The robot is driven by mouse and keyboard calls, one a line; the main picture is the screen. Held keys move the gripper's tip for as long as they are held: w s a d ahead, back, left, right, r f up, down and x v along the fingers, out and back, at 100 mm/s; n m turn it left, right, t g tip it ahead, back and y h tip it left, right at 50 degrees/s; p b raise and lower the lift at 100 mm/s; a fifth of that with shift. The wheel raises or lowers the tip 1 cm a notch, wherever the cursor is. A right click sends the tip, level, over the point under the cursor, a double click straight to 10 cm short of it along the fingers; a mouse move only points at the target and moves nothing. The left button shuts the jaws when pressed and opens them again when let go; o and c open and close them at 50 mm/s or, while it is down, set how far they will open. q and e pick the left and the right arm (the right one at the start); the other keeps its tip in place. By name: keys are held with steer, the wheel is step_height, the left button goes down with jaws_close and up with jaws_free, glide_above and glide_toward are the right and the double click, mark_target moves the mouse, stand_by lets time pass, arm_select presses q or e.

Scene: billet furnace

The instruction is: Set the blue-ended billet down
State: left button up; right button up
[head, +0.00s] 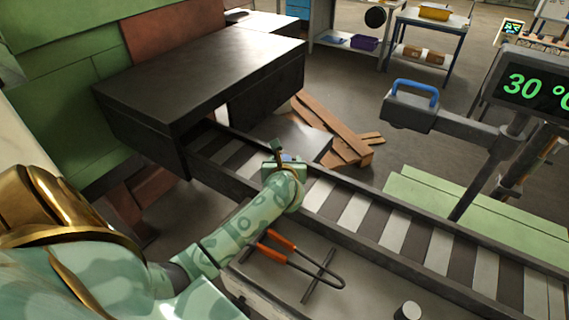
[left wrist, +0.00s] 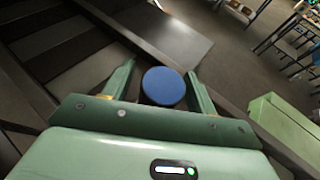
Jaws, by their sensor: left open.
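The blue-ended billet shows in the left wrist view as a round blue end face (left wrist: 164,86) between my left gripper's two fingers, with its body hidden below. In the head view only a sliver of blue (head: 287,157) shows at the gripper. My left gripper (head: 284,154) is over the far rail of the roller conveyor (head: 352,211), beside a dark grey plate (head: 308,141). In the left wrist view the gripper (left wrist: 161,68) is open, with its fingers on either side of the blue end. What the billet rests on is hidden. My right gripper is not in view.
A dark furnace box (head: 215,70) stands at the conveyor's far left end. Orange-handled tongs (head: 285,250) lie on the near bench. A post with a 30-degree display (head: 535,88) and a blue-handled grey device (head: 410,108) stand at right. Wooden planks (head: 330,130) lie behind the plate.

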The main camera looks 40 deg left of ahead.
arm_select(q)
steer(key=p+v, duration=0.1)
steer(key=v, duration=1.1)
